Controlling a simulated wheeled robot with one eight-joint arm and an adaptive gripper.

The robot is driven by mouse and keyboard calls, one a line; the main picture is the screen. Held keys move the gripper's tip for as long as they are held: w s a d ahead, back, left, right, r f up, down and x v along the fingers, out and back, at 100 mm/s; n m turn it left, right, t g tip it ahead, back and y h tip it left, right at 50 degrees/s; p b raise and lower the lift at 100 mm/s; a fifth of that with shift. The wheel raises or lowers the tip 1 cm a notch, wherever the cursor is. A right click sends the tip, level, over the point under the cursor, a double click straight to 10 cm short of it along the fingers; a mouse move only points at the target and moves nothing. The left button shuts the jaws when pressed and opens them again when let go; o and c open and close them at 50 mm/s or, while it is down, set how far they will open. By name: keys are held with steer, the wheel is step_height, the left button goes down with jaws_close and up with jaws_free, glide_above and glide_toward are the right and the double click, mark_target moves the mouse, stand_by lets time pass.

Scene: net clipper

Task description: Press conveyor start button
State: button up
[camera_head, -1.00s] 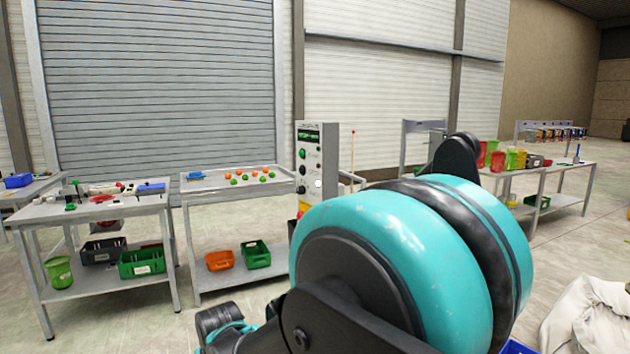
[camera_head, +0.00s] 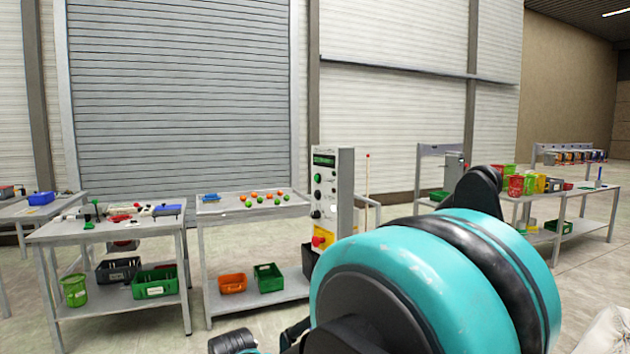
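A grey control box (camera_head: 346,185) stands upright at the middle of the head view. Its front has a dark display with green characters, a green button (camera_head: 317,178), dark knobs below it, and a red emergency button on a yellow base (camera_head: 319,242). I cannot tell which of these is the conveyor start button. My teal and black arm covers the lower right and hides the lower part of the box. My gripper's fingers cannot be made out.
Left of the box stands a table (camera_head: 225,208) with orange and green balls on top and bins below. A cluttered table (camera_head: 60,232) stands farther left. Open floor lies at the right.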

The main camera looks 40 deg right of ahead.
jaws_close()
stand_by(1.3)
